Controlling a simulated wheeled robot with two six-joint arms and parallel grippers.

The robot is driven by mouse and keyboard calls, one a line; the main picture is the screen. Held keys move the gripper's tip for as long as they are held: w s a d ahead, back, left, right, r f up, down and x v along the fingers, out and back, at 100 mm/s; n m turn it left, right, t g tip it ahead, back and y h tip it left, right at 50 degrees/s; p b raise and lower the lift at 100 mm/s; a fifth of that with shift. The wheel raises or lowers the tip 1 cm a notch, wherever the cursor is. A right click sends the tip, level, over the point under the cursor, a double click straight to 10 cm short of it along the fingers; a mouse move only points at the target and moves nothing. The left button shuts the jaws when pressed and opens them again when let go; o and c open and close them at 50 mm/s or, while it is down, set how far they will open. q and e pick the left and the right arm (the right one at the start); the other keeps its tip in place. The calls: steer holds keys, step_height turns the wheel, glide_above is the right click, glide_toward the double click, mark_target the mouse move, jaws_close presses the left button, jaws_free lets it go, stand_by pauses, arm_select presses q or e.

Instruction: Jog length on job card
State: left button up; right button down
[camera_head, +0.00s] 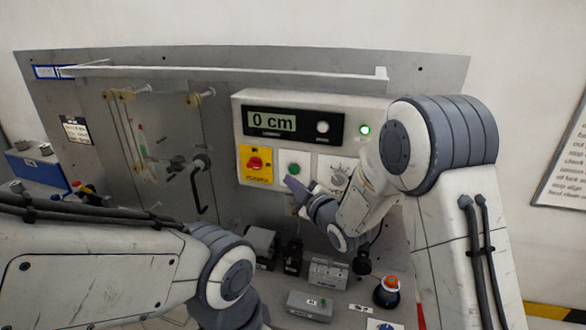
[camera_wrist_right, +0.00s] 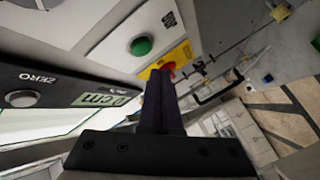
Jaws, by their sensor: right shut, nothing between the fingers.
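The control box (camera_head: 240,140) on the grey panel carries a display (camera_head: 271,121) reading "0 cm". The display also shows in the right wrist view (camera_wrist_right: 107,99), beside a button marked ZERO (camera_wrist_right: 22,99). A green button (camera_head: 294,169) sits below the display, left of a dial (camera_head: 340,175). My right gripper (camera_head: 291,187) is shut and empty, its dark fingers just below the green button in the head view. In the wrist view the green button (camera_wrist_right: 141,45) stands clear of the fingertips (camera_wrist_right: 158,80). A small card (camera_head: 75,131), too small to read, hangs at the panel's left. My left gripper is out of view.
A red switch on a yellow plate (camera_head: 256,164) is left of the green button. A green lamp (camera_head: 364,129) is lit. A black handle (camera_head: 202,185) juts from the panel. Below stand a grey box (camera_head: 310,305) and an orange-topped button (camera_head: 388,290). A text sheet (camera_head: 568,165) hangs right.

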mark_target(294, 170)
steer(key=shift+w+d, duration=0.25)
steer(key=shift+w, duration=0.55)
steer(key=shift+w+f, duration=0.1)
stand_by(1.4)
steer(key=shift+w+d+b, duration=0.1)
steer(key=shift+w+b, duration=0.2)
steer(key=shift+b, duration=0.1)
